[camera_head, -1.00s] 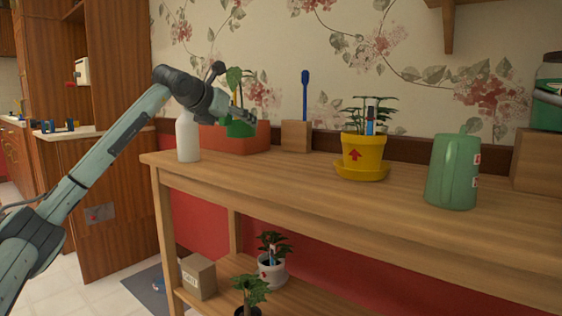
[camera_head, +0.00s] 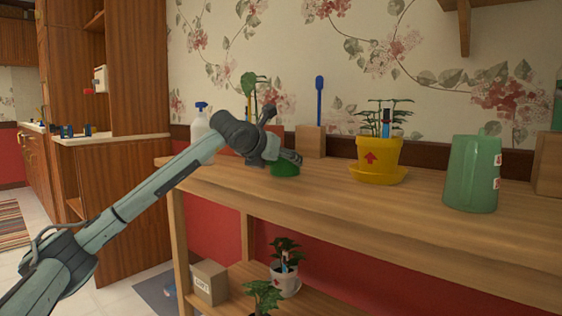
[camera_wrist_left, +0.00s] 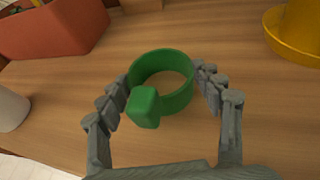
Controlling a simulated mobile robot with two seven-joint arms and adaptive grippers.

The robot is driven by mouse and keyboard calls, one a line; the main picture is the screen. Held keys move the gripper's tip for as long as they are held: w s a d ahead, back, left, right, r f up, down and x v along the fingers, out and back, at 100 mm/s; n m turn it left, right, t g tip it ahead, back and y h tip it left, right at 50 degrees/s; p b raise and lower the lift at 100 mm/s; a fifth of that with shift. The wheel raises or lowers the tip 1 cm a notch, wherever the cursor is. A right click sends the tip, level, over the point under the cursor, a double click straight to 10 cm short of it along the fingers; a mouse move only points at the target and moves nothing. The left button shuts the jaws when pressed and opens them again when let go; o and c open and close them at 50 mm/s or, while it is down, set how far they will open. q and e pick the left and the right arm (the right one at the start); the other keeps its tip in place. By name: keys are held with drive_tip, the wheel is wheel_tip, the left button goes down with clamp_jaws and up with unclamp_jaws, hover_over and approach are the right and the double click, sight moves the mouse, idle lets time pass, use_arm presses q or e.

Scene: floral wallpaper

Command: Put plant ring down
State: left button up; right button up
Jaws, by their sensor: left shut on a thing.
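The plant ring is a green band with a square knob on its side. It shows between my fingers in the left wrist view (camera_wrist_left: 180,101) and just under my gripper in the head view (camera_head: 286,170). My left gripper (camera_wrist_left: 160,78) is shut on the ring, with a grey finger along each side of it. The ring is level and at or very close to the wooden tabletop (camera_head: 330,195). I cannot tell whether it touches. My right gripper is out of view.
A yellow pot (camera_head: 378,155) with a plant stands to the right, and a green pitcher (camera_head: 472,175) beyond it. An orange planter (camera_wrist_left: 55,30) and a white spray bottle (camera_head: 199,127) stand behind my arm. The tabletop's front is clear.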

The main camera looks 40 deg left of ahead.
use_arm(q)
drive_tip(key=o, duration=1)
drive_tip(key=shift+r, duration=0.1)
drive_tip(key=v, duration=1.2)
